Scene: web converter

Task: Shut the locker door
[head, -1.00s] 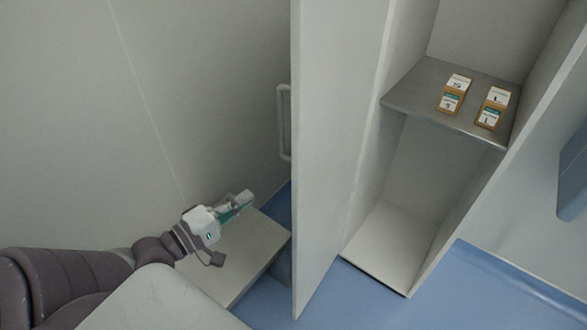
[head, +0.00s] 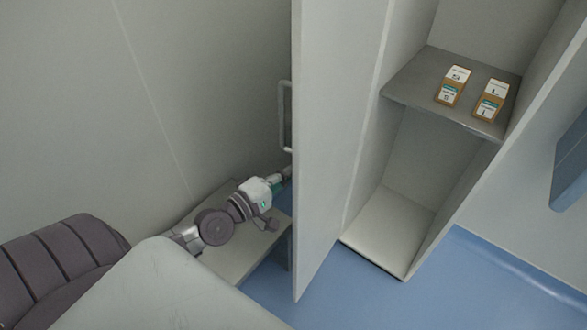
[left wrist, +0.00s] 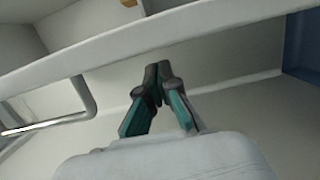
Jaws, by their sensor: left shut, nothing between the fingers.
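The locker door (head: 335,150) stands wide open in the head view, its free edge facing me. Its bar handle (head: 286,115) is on the left face, and it also shows at the left of the left wrist view (left wrist: 88,100). The open locker (head: 405,170) is to the right of the door. My left gripper (head: 286,173) is on the handle side of the door, just below the handle and close to the door's edge. Its fingers are together and empty in the left wrist view (left wrist: 157,75). I cannot tell whether the fingertips touch the door. My right gripper is not in view.
A grey shelf (head: 415,95) in the locker holds small orange-and-white boxes (head: 453,85). A low light-coloured surface (head: 225,255) lies beneath my left arm. A pale wall (head: 80,110) is at the left. Blue floor (head: 375,285) is clear in front of the locker.

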